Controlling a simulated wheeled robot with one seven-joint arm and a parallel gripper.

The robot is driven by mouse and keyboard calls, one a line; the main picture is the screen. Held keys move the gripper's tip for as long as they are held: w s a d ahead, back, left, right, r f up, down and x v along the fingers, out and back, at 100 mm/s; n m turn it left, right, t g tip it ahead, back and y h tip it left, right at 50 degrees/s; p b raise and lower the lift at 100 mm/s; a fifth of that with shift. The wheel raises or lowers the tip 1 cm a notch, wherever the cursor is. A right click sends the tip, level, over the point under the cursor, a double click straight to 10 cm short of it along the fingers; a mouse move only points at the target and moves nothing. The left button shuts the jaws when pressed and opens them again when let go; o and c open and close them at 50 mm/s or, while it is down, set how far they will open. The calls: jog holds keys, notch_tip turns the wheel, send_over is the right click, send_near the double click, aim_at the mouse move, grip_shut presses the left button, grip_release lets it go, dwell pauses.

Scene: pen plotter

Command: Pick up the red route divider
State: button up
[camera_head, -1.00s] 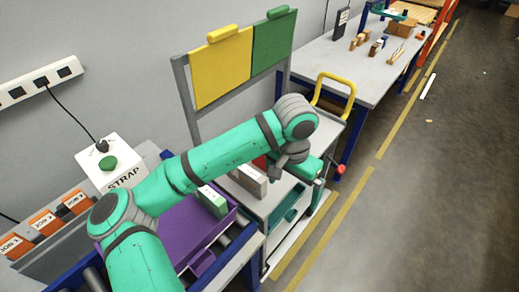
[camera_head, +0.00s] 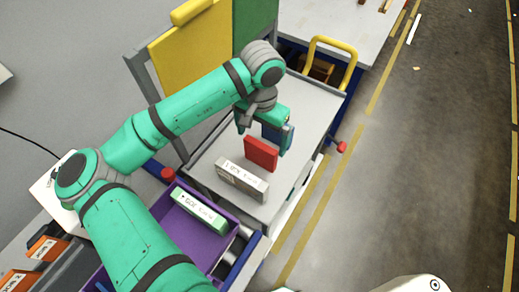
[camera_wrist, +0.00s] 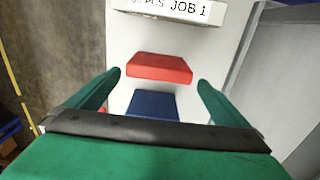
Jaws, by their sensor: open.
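The red route divider (camera_head: 261,153) is a small upright block on the grey cart top, between a grey block with a white label (camera_head: 242,180) and a blue divider (camera_head: 275,133). In the wrist view the red divider (camera_wrist: 160,67) lies just ahead of and between the fingertips, with the blue divider (camera_wrist: 152,104) nearer the palm. My gripper (camera_head: 263,137) is open over the blue divider, close behind the red one; its fingers also show in the wrist view (camera_wrist: 160,77). Nothing is held. Contact with the blue divider cannot be told.
The grey cart top (camera_head: 306,112) is clear around the row. A purple tray (camera_head: 178,217) with a green labelled block (camera_head: 200,211) stands at the near left. Yellow and green panels (camera_head: 192,50) rise behind the cart. A yellow handle (camera_head: 335,55) is at its far end.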

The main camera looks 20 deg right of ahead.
aim_at(261, 142)
jog(key=shift+f, duration=1.5)
jog(key=f, duration=0.3)
jog(key=shift+s+a+f, duration=0.15)
jog(key=shift+s+a, duration=0.15)
jog(key=shift+a, duration=0.1)
jog(key=shift+s+d+f, duration=0.1)
jog(key=shift+d+f, duration=0.1)
jog(key=shift+f, duration=0.4)
jog(key=c, duration=0.9)
